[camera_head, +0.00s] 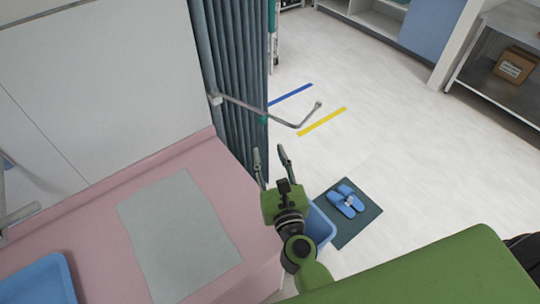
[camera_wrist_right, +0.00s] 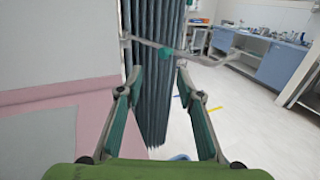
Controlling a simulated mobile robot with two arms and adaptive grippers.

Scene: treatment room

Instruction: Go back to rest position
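My right gripper (camera_head: 271,163) is in the middle of the head view, above the right edge of the pink counter. Its two fingers are spread apart with nothing between them. In the right wrist view, the right gripper (camera_wrist_right: 158,85) also shows open and empty, with the blue-grey curtain (camera_wrist_right: 152,60) and a grey metal bar (camera_wrist_right: 170,46) beyond it. My green right arm (camera_head: 420,275) comes in from the lower right. My left gripper is not in either view.
The pink counter (camera_head: 215,185) carries a grey-green mat (camera_head: 180,235) and a blue tray (camera_head: 38,280). A curtain (camera_head: 238,70) hangs behind it. A blue bin (camera_head: 320,228) stands below my right arm, beside blue slippers (camera_head: 346,201) on a dark mat. Open floor (camera_head: 390,130) lies right.

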